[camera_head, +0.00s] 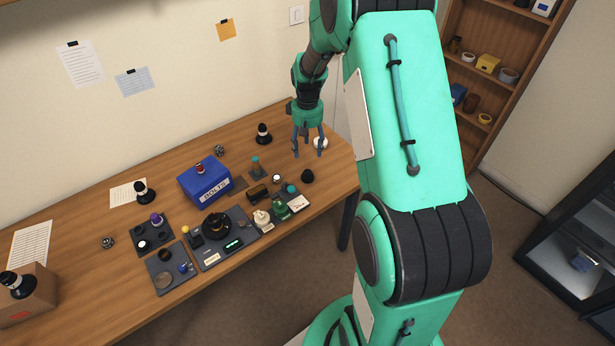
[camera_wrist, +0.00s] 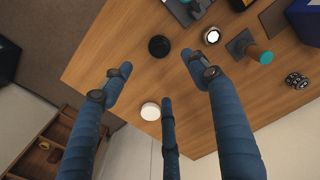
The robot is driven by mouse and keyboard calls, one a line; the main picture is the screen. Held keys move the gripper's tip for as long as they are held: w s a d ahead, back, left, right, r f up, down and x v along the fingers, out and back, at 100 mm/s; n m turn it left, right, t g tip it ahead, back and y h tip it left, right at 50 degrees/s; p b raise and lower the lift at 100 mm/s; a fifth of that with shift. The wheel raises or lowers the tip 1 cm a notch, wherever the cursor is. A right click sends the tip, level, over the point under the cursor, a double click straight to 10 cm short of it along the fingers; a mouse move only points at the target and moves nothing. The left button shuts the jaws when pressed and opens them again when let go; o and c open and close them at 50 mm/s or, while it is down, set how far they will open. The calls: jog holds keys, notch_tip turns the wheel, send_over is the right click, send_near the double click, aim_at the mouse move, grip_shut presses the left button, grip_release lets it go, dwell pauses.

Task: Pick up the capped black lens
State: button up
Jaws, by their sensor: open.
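A small black round piece (camera_head: 307,176) stands on the wooden table near its right front edge. It looks like the capped black lens, but it is too small to be sure. In the wrist view the black round piece (camera_wrist: 159,46) shows a dark top, beyond my fingertips. My gripper (camera_head: 308,148) hangs fingers down above the right end of the table, behind the black piece in the head view. In the wrist view my gripper (camera_wrist: 157,77) has its three blue fingers spread, with nothing between them. The black piece is in plain view and apart from the fingers.
A white round piece (camera_head: 320,142) lies by my fingers, also in the wrist view (camera_wrist: 151,111). A silver-ringed piece (camera_wrist: 211,36) and a teal-topped post (camera_wrist: 258,54) stand nearby. A blue bolts box (camera_head: 205,181) and dark trays (camera_head: 215,254) lie left. A black-and-white piece (camera_head: 264,133) stands behind.

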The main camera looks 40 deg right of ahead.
aim_at(307, 171)
jog(key=shift+f+b, duration=0.8)
jog(key=shift+f, duration=3.45)
jog(key=shift+f, duration=0.15)
jog(key=shift+a+f+b, duration=0.1)
jog(key=shift+f+b, duration=0.7)
jog(key=shift+f, duration=1.7)
jog(key=c, duration=1.4)
jog(key=shift+o, duration=0.2)
jog(key=shift+r, duration=0.2)
